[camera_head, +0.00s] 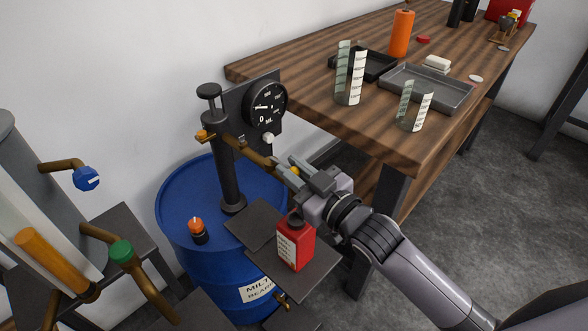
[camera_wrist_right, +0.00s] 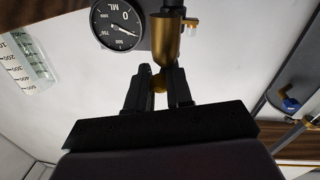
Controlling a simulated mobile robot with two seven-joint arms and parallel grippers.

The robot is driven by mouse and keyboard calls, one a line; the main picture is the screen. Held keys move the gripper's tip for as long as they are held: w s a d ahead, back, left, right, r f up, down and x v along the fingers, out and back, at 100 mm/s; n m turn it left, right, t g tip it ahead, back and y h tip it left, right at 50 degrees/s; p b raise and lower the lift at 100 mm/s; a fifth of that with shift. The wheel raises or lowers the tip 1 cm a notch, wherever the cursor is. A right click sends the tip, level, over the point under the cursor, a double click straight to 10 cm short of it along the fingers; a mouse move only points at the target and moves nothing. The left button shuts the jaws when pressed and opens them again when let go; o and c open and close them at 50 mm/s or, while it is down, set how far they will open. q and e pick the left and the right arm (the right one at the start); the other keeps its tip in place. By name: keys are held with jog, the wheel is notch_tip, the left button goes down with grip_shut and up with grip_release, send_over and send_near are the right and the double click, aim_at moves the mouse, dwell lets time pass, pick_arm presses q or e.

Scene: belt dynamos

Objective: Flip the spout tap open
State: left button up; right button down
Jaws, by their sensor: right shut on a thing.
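The brass spout (camera_head: 252,153) runs from the black drum pump (camera_head: 225,165) down to the right. In the right wrist view the spout (camera_wrist_right: 165,42) hangs just beyond my fingertips. The yellow-gold spout tap (camera_head: 294,171) shows between my fingers, also in the right wrist view (camera_wrist_right: 158,82). My right gripper (camera_head: 284,163) is shut on this tap, with a finger on each side. The fingers hide part of the tap and the spout's end, so I cannot tell how far it is turned. My left gripper is out of view.
A red bottle (camera_head: 295,244) stands on a dark shelf (camera_head: 318,268) below my right gripper. The blue drum (camera_head: 180,200) carries a small orange-topped item (camera_head: 198,230). A round gauge (camera_head: 266,105) is beside the pump. The wooden bench (camera_head: 300,83) edge lies close behind my right arm.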

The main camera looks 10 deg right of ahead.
jog(key=shift+a, duration=0.1)
jog(key=shift+s+a+r+m+t+h+p, duration=0.15)
jog(key=shift+m+t+h+p, duration=0.15)
jog(key=shift+m+h, duration=0.15)
jog(key=shift+h, duration=0.25)
jog(key=shift+m+h, duration=0.25)
jog(key=shift+h, duration=0.05)
jog(key=c, duration=1)
grip_release()
jog(key=shift+c, duration=0.2)
jog(key=v, duration=0.7)
jog(key=shift+f, duration=0.25)
